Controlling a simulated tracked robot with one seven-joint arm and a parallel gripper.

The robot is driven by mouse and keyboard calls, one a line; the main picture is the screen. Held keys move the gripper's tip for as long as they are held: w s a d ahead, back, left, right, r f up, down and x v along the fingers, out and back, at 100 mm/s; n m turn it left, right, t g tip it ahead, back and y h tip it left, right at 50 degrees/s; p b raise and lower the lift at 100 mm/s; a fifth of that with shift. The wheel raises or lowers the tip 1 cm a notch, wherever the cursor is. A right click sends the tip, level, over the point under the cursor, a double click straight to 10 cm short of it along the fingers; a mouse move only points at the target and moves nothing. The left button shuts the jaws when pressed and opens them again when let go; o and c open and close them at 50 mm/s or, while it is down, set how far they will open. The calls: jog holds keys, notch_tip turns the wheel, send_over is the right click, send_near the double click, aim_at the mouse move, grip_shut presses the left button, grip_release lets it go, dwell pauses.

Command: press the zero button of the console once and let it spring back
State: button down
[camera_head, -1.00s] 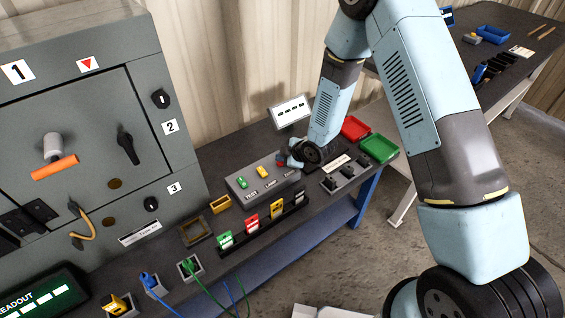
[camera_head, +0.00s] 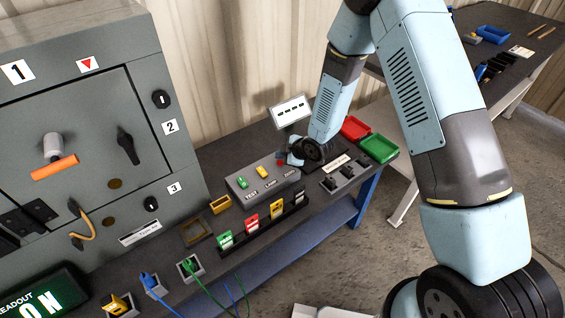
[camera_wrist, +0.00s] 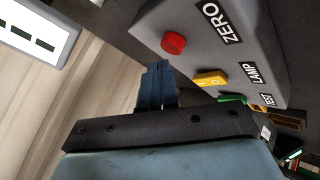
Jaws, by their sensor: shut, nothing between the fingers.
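The grey console (camera_head: 250,184) stands on the bench with a red button, a yellow switch and a green one on its top. In the wrist view, the red button (camera_wrist: 173,43) sits beside the label ZERO (camera_wrist: 220,22) and stands proud of the surface. The yellow switch (camera_wrist: 210,79) is by LAMP, and the green one (camera_wrist: 232,98) is further along. My gripper (camera_wrist: 158,68) is shut and empty, its blue fingertips close to the red button with a visible gap. In the head view my gripper (camera_head: 291,159) is just right of the red button (camera_head: 281,162).
A white display (camera_head: 290,110) with dashes stands behind the console. A dark readout (camera_head: 42,299) at lower left shows ON. Colored cards (camera_head: 250,222) stand in a rack in front. Red (camera_head: 355,128) and green (camera_head: 379,149) trays lie to the right. A grey cabinet (camera_head: 70,120) fills the left.

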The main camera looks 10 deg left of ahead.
jog(key=shift+r, duration=0.25)
jog(key=shift+r, duration=2.4)
